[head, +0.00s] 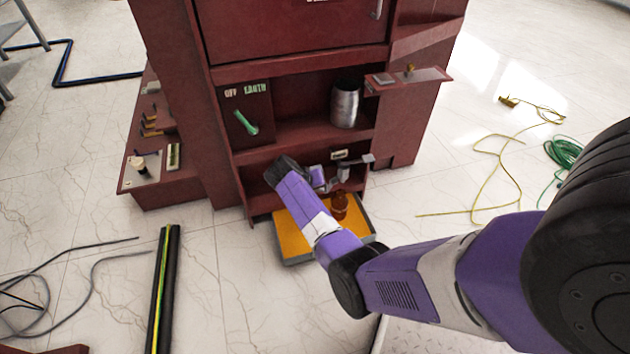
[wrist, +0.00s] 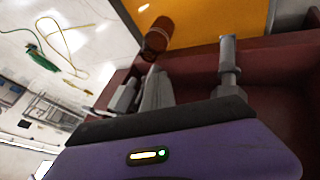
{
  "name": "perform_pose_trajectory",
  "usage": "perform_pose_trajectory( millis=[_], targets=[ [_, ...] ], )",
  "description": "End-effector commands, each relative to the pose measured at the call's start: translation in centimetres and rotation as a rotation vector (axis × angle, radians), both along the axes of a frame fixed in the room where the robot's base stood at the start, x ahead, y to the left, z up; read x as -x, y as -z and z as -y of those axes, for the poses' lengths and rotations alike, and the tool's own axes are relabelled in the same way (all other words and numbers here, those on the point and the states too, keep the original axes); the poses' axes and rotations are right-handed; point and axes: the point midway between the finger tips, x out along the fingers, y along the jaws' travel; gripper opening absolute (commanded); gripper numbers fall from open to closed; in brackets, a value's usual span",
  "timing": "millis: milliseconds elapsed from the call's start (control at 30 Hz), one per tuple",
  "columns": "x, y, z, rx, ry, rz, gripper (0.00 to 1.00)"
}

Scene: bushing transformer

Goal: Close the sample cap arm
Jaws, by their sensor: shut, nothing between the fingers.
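A small grey metal fitting (head: 343,173), which seems to carry the sample cap arm, stands at the lower opening of the dark red cabinet, with a flat grey piece sticking out to its right. My gripper (head: 329,184) is low beside it, on its left, partly hidden behind my arm. In the wrist view my gripper (wrist: 157,82) looks like a grey tapered shape, shut and empty. A grey upright post with a collar (wrist: 229,66) shows to its right, and another grey piece (wrist: 124,97) to its left. I cannot tell whether anything touches.
A brown bottle (head: 340,206) stands on the orange tray (head: 291,240) below the fitting. The dark red cabinet (head: 290,50) has a shelf above, holding a metal can (head: 345,104). A green handle (head: 246,123) is at the left. Cables (head: 500,165) lie on the floor.

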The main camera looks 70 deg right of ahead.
Motion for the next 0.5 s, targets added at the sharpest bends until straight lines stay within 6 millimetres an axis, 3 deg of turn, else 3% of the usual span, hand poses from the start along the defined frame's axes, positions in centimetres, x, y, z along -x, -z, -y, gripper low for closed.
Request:
perform_pose_trajectory(
  millis=[33,500],
  targets=[
    [0.8,-0.8,-0.2,-0.002,-0.031,-0.005,0.0],
    [5.7,-0.7,-0.2,-0.001,-0.431,-0.001,0.0]
  ],
)
